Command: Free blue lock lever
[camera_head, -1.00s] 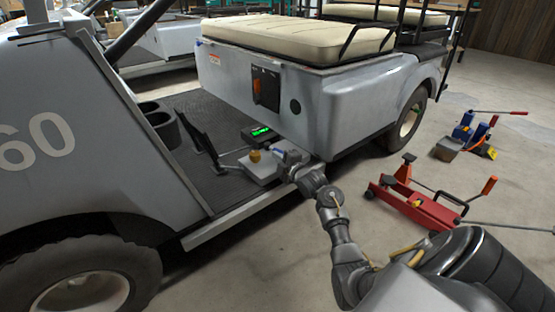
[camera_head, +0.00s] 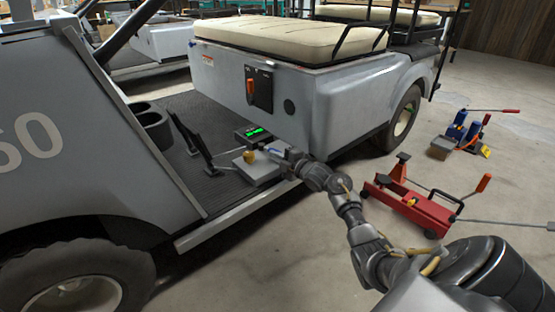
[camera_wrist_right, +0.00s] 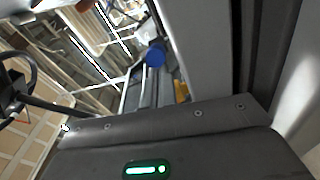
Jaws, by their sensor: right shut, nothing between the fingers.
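In the right wrist view a round blue end (camera_wrist_right: 155,55) shows above a yellow part (camera_wrist_right: 181,91). The fingertips are not clear there. My left gripper is not in view.
A black unit with a green display (camera_head: 254,134) sits behind the box; its display also shows in the wrist view (camera_wrist_right: 147,169). Black pedals (camera_head: 190,135) stand to the left. The seat base (camera_head: 330,110) rises behind. A red floor jack (camera_head: 415,208) and blue jack (camera_head: 465,133) stand on the floor.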

